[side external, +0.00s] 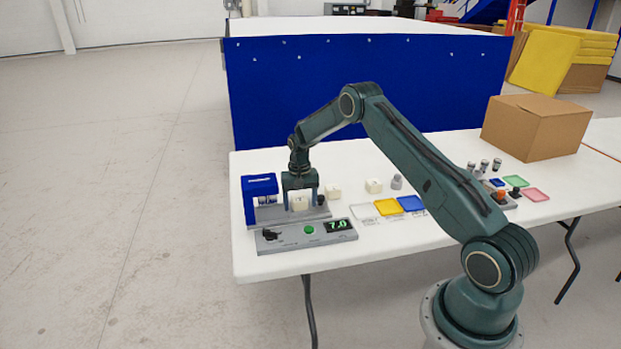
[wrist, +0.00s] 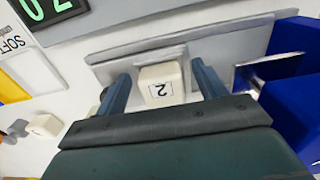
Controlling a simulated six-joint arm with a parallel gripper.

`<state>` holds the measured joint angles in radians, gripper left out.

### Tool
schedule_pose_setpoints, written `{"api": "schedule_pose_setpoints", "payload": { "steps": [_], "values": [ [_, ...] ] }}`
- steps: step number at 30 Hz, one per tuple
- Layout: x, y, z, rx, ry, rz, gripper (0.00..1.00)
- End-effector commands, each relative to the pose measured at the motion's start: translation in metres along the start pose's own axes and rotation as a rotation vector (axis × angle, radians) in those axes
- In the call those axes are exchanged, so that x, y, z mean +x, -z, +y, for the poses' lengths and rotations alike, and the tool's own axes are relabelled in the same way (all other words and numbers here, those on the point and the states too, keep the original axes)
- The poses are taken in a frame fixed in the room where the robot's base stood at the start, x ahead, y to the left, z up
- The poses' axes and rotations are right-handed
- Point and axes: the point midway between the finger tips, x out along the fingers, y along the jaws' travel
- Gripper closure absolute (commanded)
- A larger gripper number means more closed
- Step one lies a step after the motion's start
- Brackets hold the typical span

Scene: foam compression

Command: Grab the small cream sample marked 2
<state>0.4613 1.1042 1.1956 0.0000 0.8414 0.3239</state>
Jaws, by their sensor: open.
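The small cream sample marked 2 (wrist: 158,84) sits on a grey plate (wrist: 118,76) in the wrist view, its number upside down. My gripper (wrist: 161,84) is open, with one finger on each side of the sample. A gap shows between the sample and each finger. In the side view my gripper (side external: 300,200) points down over the plate, and the cream sample (side external: 299,203) shows between its fingers. Whether the sample's hidden faces touch anything else cannot be seen.
A blue press frame (side external: 259,184) stands left of my gripper. A grey control box (side external: 290,237) with a green button and display lies in front. Two other cream samples (side external: 333,192) (side external: 374,186) stand to the right, near the yellow tray (side external: 388,207) and blue tray (side external: 411,203).

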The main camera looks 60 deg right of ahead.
Motion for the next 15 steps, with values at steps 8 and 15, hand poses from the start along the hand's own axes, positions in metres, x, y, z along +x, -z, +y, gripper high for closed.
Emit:
{"api": "schedule_pose_setpoints", "payload": {
  "steps": [8, 15],
  "values": [
    [-0.0004, 0.0, 0.0, 0.0, 0.0, 0.0, 0.29],
    [-0.0005, 0.0, 0.0001, 0.0, 0.0, 0.0, 0.68]
  ]
}}
